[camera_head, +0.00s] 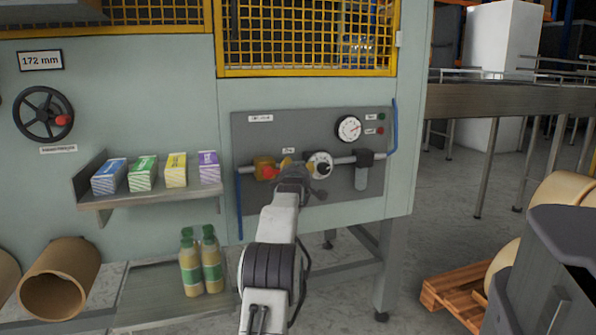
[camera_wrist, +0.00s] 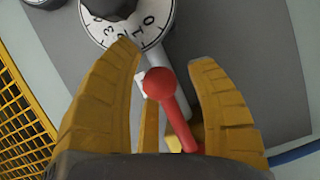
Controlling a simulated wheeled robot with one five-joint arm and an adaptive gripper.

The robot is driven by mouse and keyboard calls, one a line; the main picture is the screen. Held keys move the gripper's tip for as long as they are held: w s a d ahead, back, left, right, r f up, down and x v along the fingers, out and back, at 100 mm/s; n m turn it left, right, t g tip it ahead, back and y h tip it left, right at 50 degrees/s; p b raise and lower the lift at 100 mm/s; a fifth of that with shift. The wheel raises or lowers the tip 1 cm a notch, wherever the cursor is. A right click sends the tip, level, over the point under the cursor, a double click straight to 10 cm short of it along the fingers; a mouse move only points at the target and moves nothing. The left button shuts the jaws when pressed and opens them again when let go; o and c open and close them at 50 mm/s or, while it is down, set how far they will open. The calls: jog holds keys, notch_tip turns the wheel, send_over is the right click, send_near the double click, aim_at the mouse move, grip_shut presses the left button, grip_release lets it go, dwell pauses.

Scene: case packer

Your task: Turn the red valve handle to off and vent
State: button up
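The red valve handle (camera_wrist: 172,104) has a round knob and a short stem on a yellow valve body. In the head view the handle (camera_head: 270,173) shows beside the yellow valve body (camera_head: 263,162) on the grey panel's pipe, just left of my gripper. My gripper (camera_wrist: 166,58) has its yellow fingers spread wide. In the wrist view the red knob stands between the fingers, with gaps on both sides. I cannot tell its depth relative to the fingertips. In the head view my gripper (camera_head: 287,164) and wrist are in front of the pipe, hiding part of it.
A white numbered dial (camera_head: 320,165) sits right of the valve, close to my gripper. A pressure gauge (camera_head: 349,129) and a filter bowl (camera_head: 361,177) are farther right. A shelf (camera_head: 150,195) with small cartons is left. Green-labelled bottles (camera_head: 201,262) stand below.

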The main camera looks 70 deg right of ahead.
grip_shut()
